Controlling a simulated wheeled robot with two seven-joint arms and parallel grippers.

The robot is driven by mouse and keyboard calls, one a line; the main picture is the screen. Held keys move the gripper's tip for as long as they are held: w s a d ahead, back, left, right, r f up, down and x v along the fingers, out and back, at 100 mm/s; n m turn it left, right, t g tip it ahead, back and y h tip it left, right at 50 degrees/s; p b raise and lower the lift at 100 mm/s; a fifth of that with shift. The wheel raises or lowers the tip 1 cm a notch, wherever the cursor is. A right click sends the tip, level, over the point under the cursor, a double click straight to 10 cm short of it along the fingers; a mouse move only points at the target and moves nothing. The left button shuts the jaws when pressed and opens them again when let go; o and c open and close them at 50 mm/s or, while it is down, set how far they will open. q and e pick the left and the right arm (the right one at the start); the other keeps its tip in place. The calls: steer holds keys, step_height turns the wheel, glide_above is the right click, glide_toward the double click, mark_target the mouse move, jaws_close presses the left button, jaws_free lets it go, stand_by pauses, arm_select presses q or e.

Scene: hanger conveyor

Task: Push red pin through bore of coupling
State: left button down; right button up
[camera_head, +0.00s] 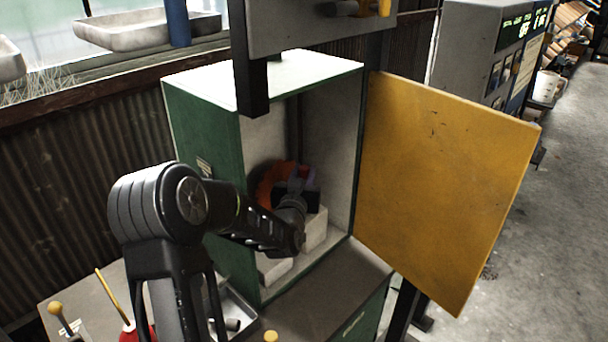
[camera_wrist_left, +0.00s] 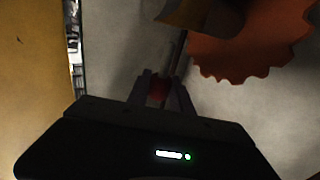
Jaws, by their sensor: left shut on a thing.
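My left arm reaches into the open green cabinet. In the left wrist view, my left gripper (camera_wrist_left: 160,80) is shut on the red pin (camera_wrist_left: 158,89), which shows as a small dark red piece between the fingers. A brownish rounded part (camera_wrist_left: 205,14), perhaps the coupling, sits just beyond the fingertips at the top. An orange toothed gear (camera_wrist_left: 250,50) is to its right; the gear also shows in the head view (camera_head: 268,182). The bore and the pin's far end cannot be made out. In the head view the wrist hides the fingertips. My right gripper is not in view.
The green cabinet (camera_head: 203,140) has its yellow door (camera_head: 445,185) swung open to the right. Pale blocks (camera_head: 315,230) stand inside below the gear. A metal tray (camera_head: 238,305) and a red-based tool (camera_head: 130,332) are on the bench at the front left.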

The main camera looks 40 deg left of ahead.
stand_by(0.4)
arm_select(q)
steer(key=shift+f+b, duration=0.5)
steer(key=shift+b, duration=0.5)
stand_by(0.4)
steer(key=shift+f+b, duration=2.25)
steer(key=shift+b, duration=0.35)
stand_by(1.9)
steer(key=c, duration=1.4)
jaws_free()
steer(key=shift+o, duration=0.4)
steer(key=o, duration=0.5)
